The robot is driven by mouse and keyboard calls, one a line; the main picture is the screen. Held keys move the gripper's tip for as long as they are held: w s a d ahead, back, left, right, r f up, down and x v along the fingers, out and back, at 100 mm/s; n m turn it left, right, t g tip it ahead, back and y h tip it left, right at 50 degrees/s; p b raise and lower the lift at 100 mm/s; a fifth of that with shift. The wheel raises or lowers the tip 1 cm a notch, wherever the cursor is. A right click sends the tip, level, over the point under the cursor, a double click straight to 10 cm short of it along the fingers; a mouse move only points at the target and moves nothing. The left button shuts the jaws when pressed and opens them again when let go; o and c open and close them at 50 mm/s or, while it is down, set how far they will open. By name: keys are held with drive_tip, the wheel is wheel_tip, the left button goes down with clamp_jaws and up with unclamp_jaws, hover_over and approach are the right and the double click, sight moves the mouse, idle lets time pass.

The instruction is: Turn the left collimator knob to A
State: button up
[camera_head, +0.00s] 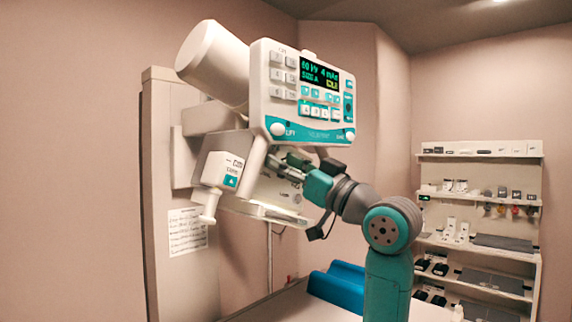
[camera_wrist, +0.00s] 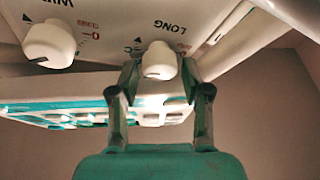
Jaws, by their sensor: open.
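The collimator panel (camera_head: 285,192) is white and hangs under the tube head; my arm hides much of it in the head view. In the wrist view the panel (camera_wrist: 105,25) appears upside down with two white knobs. One knob (camera_wrist: 160,62), by the printed word LONG, stands between my gripper's fingers. The other knob (camera_wrist: 50,45) is at the left of the picture, clear of the fingers. My gripper (camera_wrist: 160,76) is open, with one finger on each side of the LONG knob; I cannot tell whether they touch it. My gripper also shows in the head view (camera_head: 281,168), reaching toward the panel.
A control console (camera_head: 300,134) with a lit display hangs just above my gripper. A white handle (camera_head: 210,205) sticks out at left. A blue cushion (camera_head: 338,285) lies on the table below. Shelves (camera_head: 480,205) with small items stand at the right.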

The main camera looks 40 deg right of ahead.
drive_tip(key=c, duration=0.9)
drive_tip(key=shift+d+n+g+y, duration=0.1)
drive_tip(key=shift+n+g+y, duration=0.15)
drive_tip(key=shift+n+y, duration=0.9)
drive_tip(key=shift+n+g+y, duration=0.25)
drive_tip(key=shift+n, duration=1.8)
drive_tip(key=o, duration=0.9)
drive_tip(key=v, duration=1.2)
